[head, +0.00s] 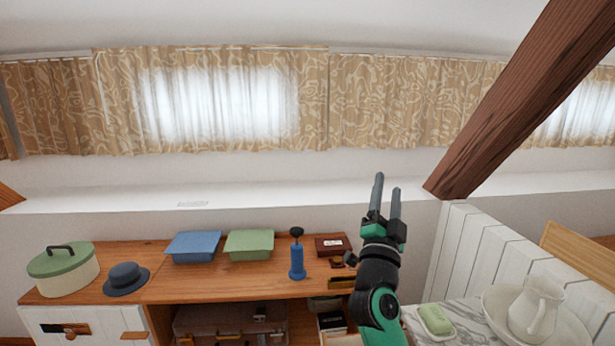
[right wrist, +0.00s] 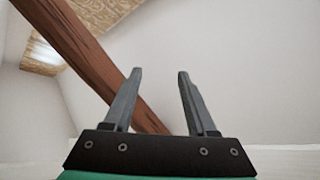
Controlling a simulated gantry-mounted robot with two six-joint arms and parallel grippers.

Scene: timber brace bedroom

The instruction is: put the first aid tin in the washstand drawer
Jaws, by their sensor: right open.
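My right gripper (head: 387,184) is raised, fingers pointing up, in front of the wall and right of the wooden cabinet top. In the right wrist view, its two fingers (right wrist: 160,73) are apart with nothing between them. A small dark red box with a pale mark (head: 333,245) lies at the cabinet's back right; it may be the first aid tin, but I cannot read it. The washstand's marble top (head: 463,322) shows at lower right. I cannot make out its drawer. My left gripper is not in view.
The cabinet top (head: 200,286) holds a green-lidded pot (head: 64,270), a dark hat (head: 126,278), blue and green boxes, and a blue hand tool (head: 297,260). A white pitcher (head: 536,305) and a green soap item (head: 435,319) stand on the washstand. A timber brace (head: 520,95) slants at right.

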